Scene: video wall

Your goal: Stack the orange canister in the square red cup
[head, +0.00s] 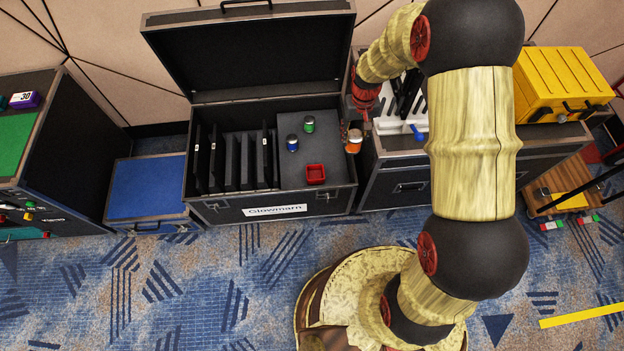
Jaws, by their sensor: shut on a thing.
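The orange canister (354,142) is in my gripper (354,129), which is shut on it. It hangs at the right edge of the open black case, above and to the right of the cup. The square red cup (316,174) stands on the grey surface inside the case, near its front right corner. It looks empty. My gripper's fingers are small and partly hidden in this view.
A blue canister (292,143) and a green canister (309,124) stand behind the cup on the same grey surface. Upright dark panels (240,160) fill the case's left part. The raised lid (250,50) stands behind. A second case (400,185) adjoins on the right.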

